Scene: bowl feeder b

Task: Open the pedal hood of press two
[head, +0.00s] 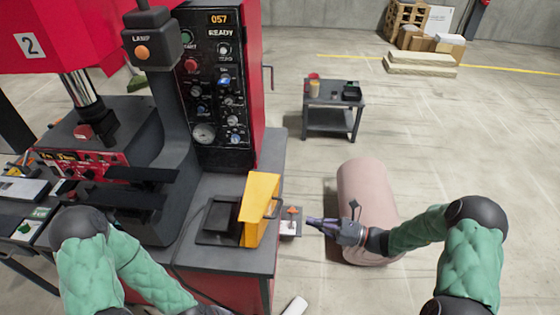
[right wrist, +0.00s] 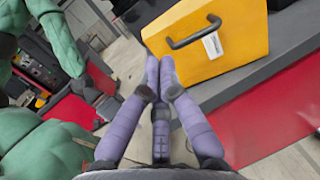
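The yellow hood (head: 259,208) stands on the dark ledge of the press (head: 225,105) marked 2, beside a dark recessed frame. A dark bar handle (head: 271,208) is on its right face. In the right wrist view, the hood (right wrist: 225,45) and its handle (right wrist: 195,32) fill the top, with a white label beside the handle. My right gripper (head: 310,221) is to the right of the hood, apart from the handle. In the wrist view its purple fingers (right wrist: 160,66) meet at the tips, with nothing between them, just short of the handle. My left gripper is out of sight below the head view.
A small plate with an orange part (head: 291,212) juts out between the hood and my right gripper. A grey cart (head: 333,100) stands farther back. Open floor lies to the right.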

